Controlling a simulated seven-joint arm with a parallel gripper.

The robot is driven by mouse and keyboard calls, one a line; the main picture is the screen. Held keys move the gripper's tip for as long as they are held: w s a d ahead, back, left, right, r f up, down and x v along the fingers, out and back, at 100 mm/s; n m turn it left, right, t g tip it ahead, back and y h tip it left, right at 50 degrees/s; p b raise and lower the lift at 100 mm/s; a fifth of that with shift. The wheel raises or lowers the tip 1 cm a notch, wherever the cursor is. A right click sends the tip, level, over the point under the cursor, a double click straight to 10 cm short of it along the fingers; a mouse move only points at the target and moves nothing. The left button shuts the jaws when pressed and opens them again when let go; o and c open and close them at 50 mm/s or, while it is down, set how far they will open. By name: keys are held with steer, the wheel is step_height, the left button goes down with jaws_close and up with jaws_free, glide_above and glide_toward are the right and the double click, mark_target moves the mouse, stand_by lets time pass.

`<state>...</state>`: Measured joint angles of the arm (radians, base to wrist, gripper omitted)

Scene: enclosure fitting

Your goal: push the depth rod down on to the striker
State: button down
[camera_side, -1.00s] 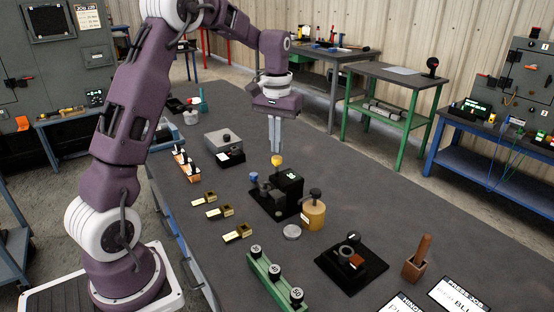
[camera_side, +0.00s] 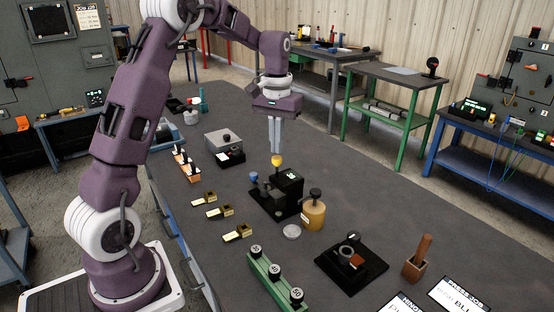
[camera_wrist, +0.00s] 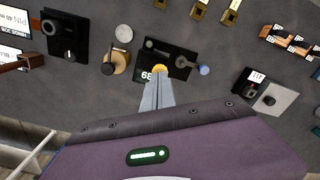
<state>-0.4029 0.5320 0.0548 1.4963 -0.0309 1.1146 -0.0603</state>
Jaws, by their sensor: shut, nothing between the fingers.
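A black gauge block (camera_side: 290,185) with a small white display stands on a dark base plate on the bench. A yellow round knob (camera_side: 277,160), seemingly the top of the depth rod, stands up at the block. In the wrist view the yellow knob (camera_wrist: 159,68) shows just beyond my fingertips. My gripper (camera_side: 276,152) is shut, empty and pointing straight down, with its tips just above the knob. I cannot tell whether they touch it. The rod's lower end and the striker cannot be made out.
A blue knob (camera_side: 253,176) is on the gauge's left side. A tan pot with a dark knob (camera_side: 313,212) stands close on the right, and a grey disc (camera_side: 292,231) lies in front. Brass parts (camera_side: 218,212) lie to the left.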

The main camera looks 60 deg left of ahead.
mark_target(277, 157)
steer(key=shift+f, duration=1.6)
stand_by(0.3)
steer(key=shift+r, duration=3.2)
